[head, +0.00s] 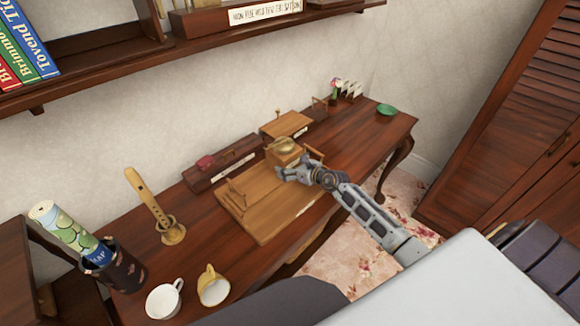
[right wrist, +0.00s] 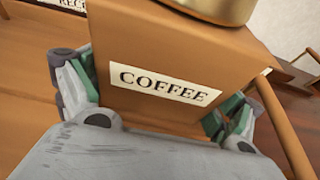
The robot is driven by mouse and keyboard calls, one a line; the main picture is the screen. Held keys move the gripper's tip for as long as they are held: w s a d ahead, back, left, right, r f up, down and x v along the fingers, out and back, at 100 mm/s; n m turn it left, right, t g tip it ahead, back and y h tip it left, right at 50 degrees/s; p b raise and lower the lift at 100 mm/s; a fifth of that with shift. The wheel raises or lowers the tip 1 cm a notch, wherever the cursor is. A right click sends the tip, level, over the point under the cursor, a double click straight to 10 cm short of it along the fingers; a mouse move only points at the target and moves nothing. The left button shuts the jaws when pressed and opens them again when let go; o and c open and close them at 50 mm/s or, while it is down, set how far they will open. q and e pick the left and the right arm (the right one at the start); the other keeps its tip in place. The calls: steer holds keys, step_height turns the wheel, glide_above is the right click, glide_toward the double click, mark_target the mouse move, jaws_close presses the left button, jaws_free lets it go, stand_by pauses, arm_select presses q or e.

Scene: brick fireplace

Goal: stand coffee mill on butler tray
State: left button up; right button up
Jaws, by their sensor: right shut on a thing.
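The coffee mill (head: 284,150) is a wooden box with a brass top, in the middle of the head view over the right end of the butler tray (head: 262,218). In the right wrist view the mill (right wrist: 185,50) fills the middle, its COFFEE label facing me. My right gripper (head: 292,173) is shut on the mill, one finger on each side of the box in the wrist view. The mill looks upright. Its underside is hidden, so I cannot tell whether it touches the tray. The wooden tray lies on the dark table. My left gripper is not in view.
A white cup (head: 164,300) and a yellow mug (head: 213,287) stand at the near left. A wooden recorder (head: 150,200) stands upright behind them, beside a holder (head: 115,268) with a rolled map. A green dish (head: 387,109) sits at the far right. A shelf (head: 120,62) runs overhead.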

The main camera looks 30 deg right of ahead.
steer(key=shift+r, duration=0.2)
steer(key=o, duration=1.3)
steer(key=shift+f, duration=0.2)
steer(key=shift+c, duration=0.2)
steer(key=shift+p+v, duration=0.4)
steer(key=shift+v, duration=5.65)
steer(key=shift+r, duration=0.15)
